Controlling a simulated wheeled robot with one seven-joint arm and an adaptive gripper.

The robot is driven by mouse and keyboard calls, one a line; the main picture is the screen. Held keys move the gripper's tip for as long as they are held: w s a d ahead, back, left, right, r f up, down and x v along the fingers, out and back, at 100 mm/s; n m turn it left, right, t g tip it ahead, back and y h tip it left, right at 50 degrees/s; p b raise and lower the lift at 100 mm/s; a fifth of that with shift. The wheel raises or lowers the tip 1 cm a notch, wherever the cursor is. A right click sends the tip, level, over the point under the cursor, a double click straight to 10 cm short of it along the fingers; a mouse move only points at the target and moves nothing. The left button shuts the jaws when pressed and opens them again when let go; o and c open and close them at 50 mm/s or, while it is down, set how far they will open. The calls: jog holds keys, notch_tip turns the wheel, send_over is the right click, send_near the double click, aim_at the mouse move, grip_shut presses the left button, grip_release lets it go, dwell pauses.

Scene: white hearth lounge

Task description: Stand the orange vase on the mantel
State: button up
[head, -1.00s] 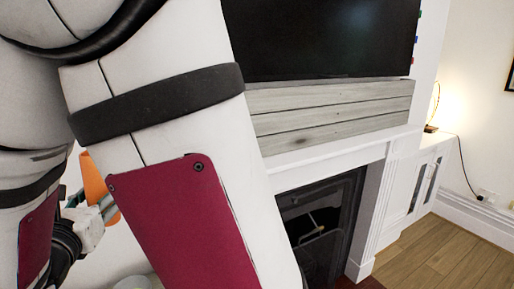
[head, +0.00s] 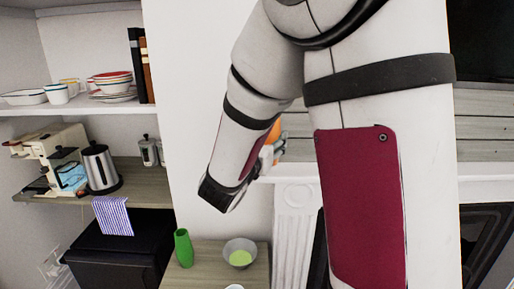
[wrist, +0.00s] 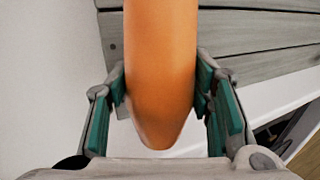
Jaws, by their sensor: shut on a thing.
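My gripper (wrist: 160,88) is shut on the orange vase (wrist: 160,45), with a green-padded finger on each side of it. The vase's rounded end points down the wrist view, and its other end is cut off by the frame. In the head view only a sliver of the vase (head: 274,130) shows behind my arm, in front of the grey planks. The white mantel (head: 480,190) runs below these planks, and my arm hides much of it. I cannot tell whether the vase touches the mantel.
A low table (head: 215,274) at lower centre holds a green vase (head: 183,248) and a grey bowl (head: 240,252). Shelves with dishes (head: 108,84) and a kettle (head: 100,167) stand left. A dark screen (head: 482,40) hangs above the planks.

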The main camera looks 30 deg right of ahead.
jog(key=shift+w+d+f, duration=0.35)
jog(key=shift+d+f, duration=0.25)
jog(key=shift+f, duration=0.05)
jog(key=shift+w+d+f, duration=0.35)
jog(key=shift+d+f, duration=0.25)
jog(key=shift+w+d+f, duration=0.35)
jog(key=shift+d+f, duration=0.25)
jog(key=shift+f, duration=0.05)
jog(key=shift+f, duration=0.1)
jog(key=o, duration=1.6)
jog(key=shift+f, duration=0.1)
